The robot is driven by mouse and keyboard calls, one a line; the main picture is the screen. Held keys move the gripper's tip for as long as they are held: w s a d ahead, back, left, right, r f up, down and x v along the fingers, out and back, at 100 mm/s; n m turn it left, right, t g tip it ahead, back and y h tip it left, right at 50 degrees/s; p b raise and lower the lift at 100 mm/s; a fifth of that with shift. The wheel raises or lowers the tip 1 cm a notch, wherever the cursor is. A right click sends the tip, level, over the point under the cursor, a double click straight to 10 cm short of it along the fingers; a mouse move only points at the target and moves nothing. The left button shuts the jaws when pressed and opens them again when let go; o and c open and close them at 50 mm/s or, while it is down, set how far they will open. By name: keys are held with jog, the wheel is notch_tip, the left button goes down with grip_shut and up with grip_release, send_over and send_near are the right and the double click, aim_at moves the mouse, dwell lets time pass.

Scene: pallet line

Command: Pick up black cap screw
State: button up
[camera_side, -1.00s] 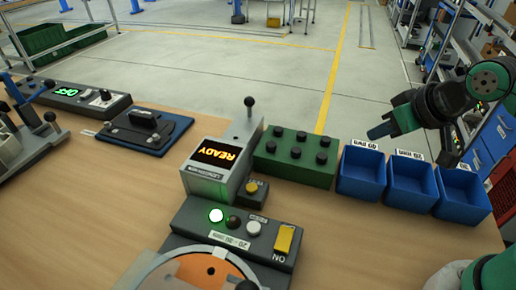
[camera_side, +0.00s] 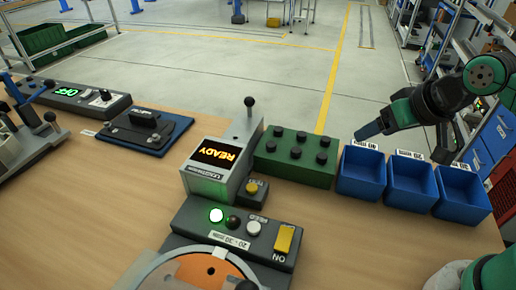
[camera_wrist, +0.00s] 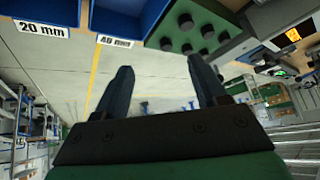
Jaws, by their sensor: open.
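Several black cap screws stand head-up in the green block (camera_side: 281,171) in the side view; one front screw head (camera_side: 295,152) is near its middle. The screws also show at the top of the wrist view, where one head (camera_wrist: 186,21) is clear. My gripper (camera_side: 402,147) is open and empty, above and to the right of the block, over the blue bins. In the wrist view my gripper (camera_wrist: 160,66) has its two dark fingers spread, with only floor seen between them. The screw shanks are hidden in the block.
Three blue bins with size labels stand right of the block; the nearest is the left bin (camera_side: 361,184). A grey device with a READY display (camera_side: 218,155) and upright lever stands left of the block. A button box (camera_side: 235,226) lies in front.

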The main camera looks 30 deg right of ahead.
jog(key=w+m, duration=0.1)
jog(key=m, duration=0.2)
jog(key=m+g+y, duration=0.2)
jog(key=m+y, duration=0.1)
jog(key=m, duration=0.8)
send_near(327, 139)
jog(key=m, duration=0.2)
jog(key=w+f+m+y, duration=0.1)
jog(key=m, duration=0.2)
jog(key=f+m+g, duration=0.1)
jog(key=m, duration=0.1)
jog(key=shift+w+d+m+y, duration=0.1)
jog(key=shift+w+m+y, duration=0.1)
jog(key=shift+m+y, duration=0.4)
jog(key=shift+m, duration=0.7)
jog(key=shift+d+x, duration=0.15)
jog(key=shift+x, duration=1.4)
jog(key=shift+d+x, duration=0.15)
jog(key=shift+x, duration=1.4)
jog(key=shift+w+f, duration=0.1)
jog(key=shift+w, duration=0.05)
grip_shut()
